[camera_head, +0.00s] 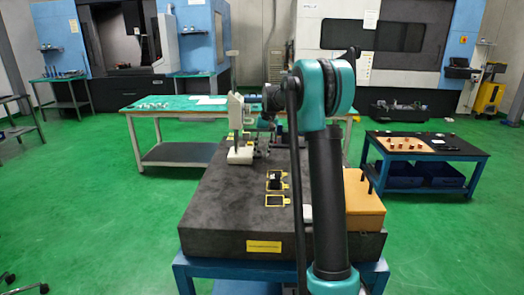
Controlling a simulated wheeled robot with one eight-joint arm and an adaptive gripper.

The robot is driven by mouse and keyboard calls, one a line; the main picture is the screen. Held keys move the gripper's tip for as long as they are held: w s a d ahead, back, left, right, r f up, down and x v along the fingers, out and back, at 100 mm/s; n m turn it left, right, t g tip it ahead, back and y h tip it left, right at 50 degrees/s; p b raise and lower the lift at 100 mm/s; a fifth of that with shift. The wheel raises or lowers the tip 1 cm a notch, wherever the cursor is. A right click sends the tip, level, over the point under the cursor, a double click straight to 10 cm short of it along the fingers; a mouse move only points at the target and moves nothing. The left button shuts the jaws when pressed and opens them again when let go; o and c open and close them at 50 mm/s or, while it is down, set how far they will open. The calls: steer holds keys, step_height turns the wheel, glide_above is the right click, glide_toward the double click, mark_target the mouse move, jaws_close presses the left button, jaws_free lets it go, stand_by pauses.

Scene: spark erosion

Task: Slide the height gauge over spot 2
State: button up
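The height gauge (239,155) stands upright on the dark granite plate (222,205), towards its far side. It has a pale block base and a tall column. Yellow-edged spots lie on the plate nearer me: one (276,200) in front and another (285,186) just behind it, with a dark item on or in it. I cannot read which is spot 2. More yellow marking shows beside the gauge. My gripper (262,121) is close to the right side of the gauge column. It is small and partly hidden by my arm, so its fingers and any contact are unclear.
An orange-brown box (362,203) is at the plate's right edge. The plate's left part is clear. A green-topped table (155,107) stands behind, and a blue-framed cart (425,146) stands at right. My arm covers part of the plate's right side.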

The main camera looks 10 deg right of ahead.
steer(key=shift+c, duration=0.4)
jaws_close()
steer(key=s+a, duration=0.1)
steer(key=s, duration=0.4)
steer(key=s+a, duration=0.1)
steer(key=s, duration=0.5)
steer(key=s+a, duration=0.1)
steer(key=s, duration=0.4)
steer(key=shift+s+a, duration=0.2)
steer(key=shift+s, duration=0.15)
steer(key=shift+o, duration=0.4)
jaws_free()
